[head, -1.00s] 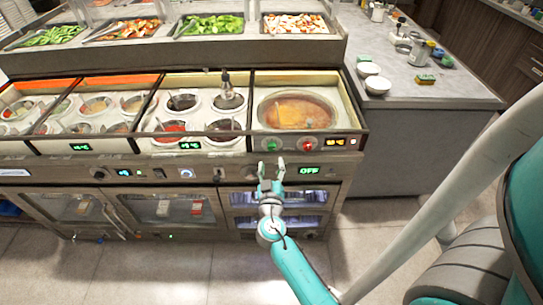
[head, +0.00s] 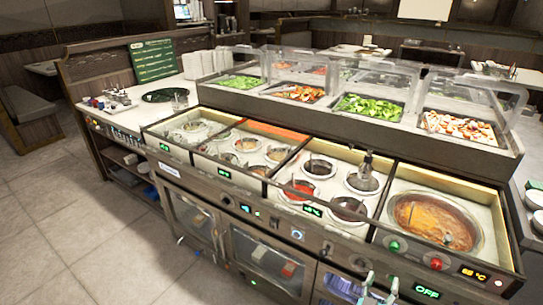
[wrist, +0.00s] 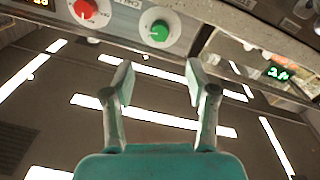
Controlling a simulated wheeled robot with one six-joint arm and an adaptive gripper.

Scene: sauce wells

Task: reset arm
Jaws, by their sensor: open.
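My gripper (head: 378,290) shows at the bottom edge of the head view, in front of the counter's control panel below the soup well. In the wrist view my gripper (wrist: 160,85) is open, with its two fingers apart and nothing between them. A red knob (wrist: 84,9) and a green knob (wrist: 159,31) sit on the panel beyond the fingertips. The rest of my arm is out of the head view.
The counter holds several sauce wells (head: 300,188) and a large round soup well (head: 437,218). Trays of vegetables stand behind under clear guards (head: 470,90). White bowls (head: 535,199) sit at the right edge. Open tiled floor (head: 60,240) lies at the left.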

